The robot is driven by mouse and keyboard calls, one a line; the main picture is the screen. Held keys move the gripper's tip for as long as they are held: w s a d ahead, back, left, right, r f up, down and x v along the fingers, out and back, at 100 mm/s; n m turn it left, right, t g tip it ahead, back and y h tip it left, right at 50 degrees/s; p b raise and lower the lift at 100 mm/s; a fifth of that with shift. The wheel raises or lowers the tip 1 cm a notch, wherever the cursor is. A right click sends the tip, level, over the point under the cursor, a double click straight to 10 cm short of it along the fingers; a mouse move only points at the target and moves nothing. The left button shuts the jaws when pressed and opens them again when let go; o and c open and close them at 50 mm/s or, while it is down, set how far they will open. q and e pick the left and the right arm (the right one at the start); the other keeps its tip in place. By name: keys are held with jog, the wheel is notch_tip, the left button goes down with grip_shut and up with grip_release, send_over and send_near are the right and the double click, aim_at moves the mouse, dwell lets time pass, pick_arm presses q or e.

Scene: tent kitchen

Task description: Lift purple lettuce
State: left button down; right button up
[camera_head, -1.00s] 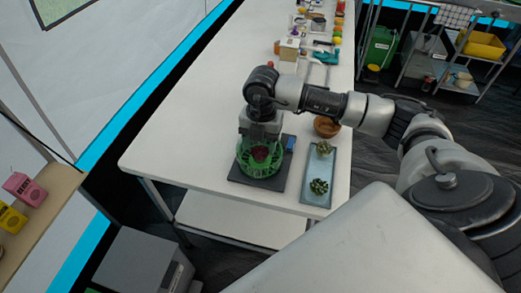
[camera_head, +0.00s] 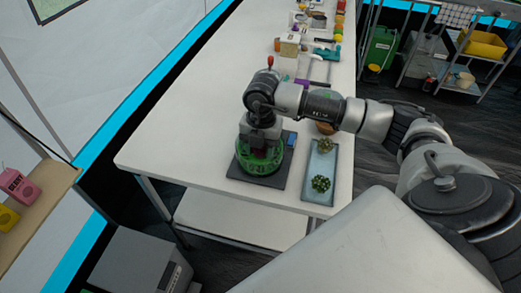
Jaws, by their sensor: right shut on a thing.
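The purple lettuce (camera_head: 259,152) shows only as a small dark purple patch inside a green basket (camera_head: 258,166). The basket stands on a dark square board (camera_head: 283,172) near the front of the white table. My right gripper (camera_head: 260,146) points down into the basket and is shut on the lettuce. Its fingertips and most of the lettuce are hidden by the basket wall and the gripper body. I cannot tell whether the lettuce touches the basket floor. My left gripper is not in view.
A grey-blue tray (camera_head: 318,191) with two green rosette plants lies right of the board. A brown bowl (camera_head: 325,128) is partly hidden behind my right arm. Several small items stand at the table's far end. The table's left side (camera_head: 185,130) is clear.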

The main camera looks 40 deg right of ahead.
jog(key=shift+r+p, duration=3.45)
jog(key=shift+r, duration=1.1)
